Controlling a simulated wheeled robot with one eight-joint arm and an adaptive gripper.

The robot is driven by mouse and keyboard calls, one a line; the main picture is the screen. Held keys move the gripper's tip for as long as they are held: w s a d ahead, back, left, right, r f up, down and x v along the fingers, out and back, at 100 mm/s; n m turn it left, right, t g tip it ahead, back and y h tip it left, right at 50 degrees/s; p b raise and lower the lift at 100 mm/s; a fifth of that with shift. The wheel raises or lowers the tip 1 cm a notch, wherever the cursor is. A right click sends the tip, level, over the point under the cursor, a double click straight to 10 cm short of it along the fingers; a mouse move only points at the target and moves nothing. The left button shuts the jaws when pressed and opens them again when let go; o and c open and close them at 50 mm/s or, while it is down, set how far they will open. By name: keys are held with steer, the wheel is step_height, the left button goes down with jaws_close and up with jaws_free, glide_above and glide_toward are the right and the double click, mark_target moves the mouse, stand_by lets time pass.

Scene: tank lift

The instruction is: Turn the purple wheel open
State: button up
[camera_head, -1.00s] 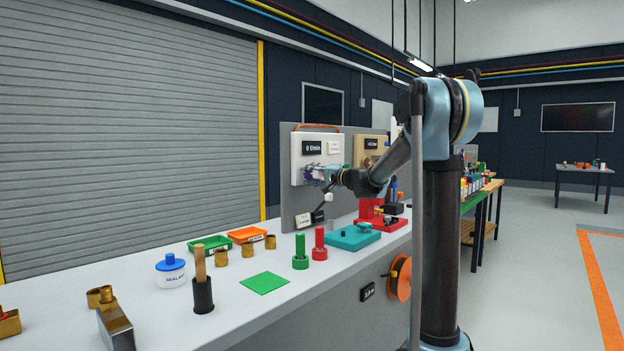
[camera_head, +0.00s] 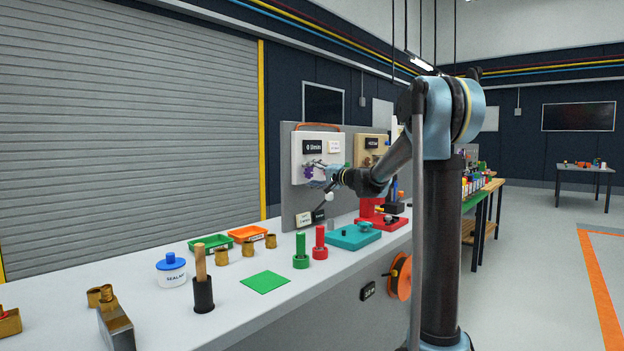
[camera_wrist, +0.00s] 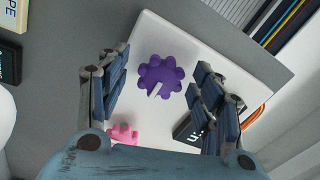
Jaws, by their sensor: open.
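The purple wheel (camera_wrist: 160,75) has a lobed rim and a pale pointer mark. It is mounted on a white panel (camera_wrist: 160,28) and lies between and ahead of my gripper's open fingers (camera_wrist: 155,88) in the wrist view; I see no finger touching it. In the head view the purple wheel (camera_head: 308,171) shows small on the white panel (camera_head: 300,150), partly hidden by my gripper (camera_head: 318,172). A black display on the panel (camera_head: 312,146) reads "0 l/min".
A pink knob (camera_wrist: 124,134) sits on the same panel near the left finger. A beige panel (camera_head: 366,160) hangs to the right. The bench (camera_head: 240,310) below holds green and red posts, a teal block (camera_head: 353,237) and orange and green trays.

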steer(key=v, duration=1.1)
steer(key=shift+d, duration=0.2)
steer(key=shift+s+f, duration=0.1)
steer(key=shift+s, duration=0.05)
